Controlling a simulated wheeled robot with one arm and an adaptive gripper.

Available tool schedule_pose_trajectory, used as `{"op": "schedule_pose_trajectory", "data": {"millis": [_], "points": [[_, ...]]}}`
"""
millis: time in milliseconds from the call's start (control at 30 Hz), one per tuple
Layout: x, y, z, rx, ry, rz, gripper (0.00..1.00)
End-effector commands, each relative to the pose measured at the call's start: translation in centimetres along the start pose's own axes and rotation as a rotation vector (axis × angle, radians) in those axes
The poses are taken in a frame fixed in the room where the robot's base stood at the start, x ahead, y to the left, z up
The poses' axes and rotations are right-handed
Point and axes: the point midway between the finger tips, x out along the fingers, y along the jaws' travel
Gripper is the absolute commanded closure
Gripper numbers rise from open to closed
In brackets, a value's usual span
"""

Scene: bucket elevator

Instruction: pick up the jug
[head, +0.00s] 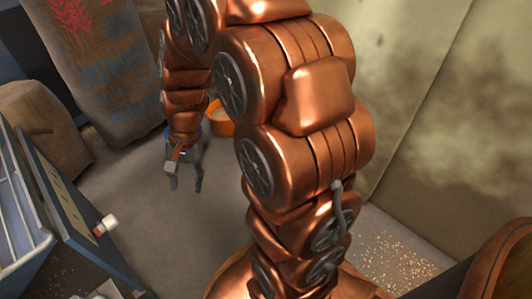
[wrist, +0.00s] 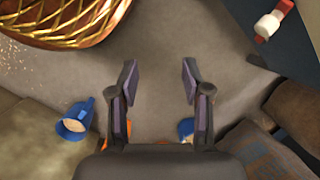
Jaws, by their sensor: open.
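A small blue vessel (wrist: 75,122) with a pale inside lies at the lower left of the wrist view. It may be the jug, but I cannot tell for sure. Another blue piece (wrist: 185,128) shows beside my gripper's body in the wrist view, mostly hidden. My gripper (head: 185,184) points down over the grey floor in the head view. In the wrist view my gripper (wrist: 159,74) has its fingers wide apart with only bare floor between them. The blue vessel is outside the fingers, to their left.
An orange bowl (head: 220,122) stands on the floor behind my arm; its edge shows in the wrist view (wrist: 103,141). Printed sacks (head: 110,70) stand at the back left. Walls close the right side. The floor under my gripper is clear.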

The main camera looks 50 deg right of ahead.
Motion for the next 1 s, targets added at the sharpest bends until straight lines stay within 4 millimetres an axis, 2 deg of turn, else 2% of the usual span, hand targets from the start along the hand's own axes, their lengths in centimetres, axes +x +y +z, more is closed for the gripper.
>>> {"op": "schedule_pose_trajectory", "data": {"millis": [33, 233, 467, 633, 767, 1000], "points": [[0.5, -0.6, -1.9, 0.073, 0.0, -0.026, 0.51], [1.9, -2.2, -9.2, 0.362, 0.014, -0.135, 0.51], [4.1, -2.0, -18.2, 0.712, 0.025, -0.254, 0.51], [6.1, -0.2, -25.1, 0.978, 0.032, -0.338, 0.51], [8.0, 2.2, -30.0, 1.186, 0.034, -0.397, 0.51], [11.9, 8.6, -38.6, 1.577, 0.05, -0.511, 0.51]]}}
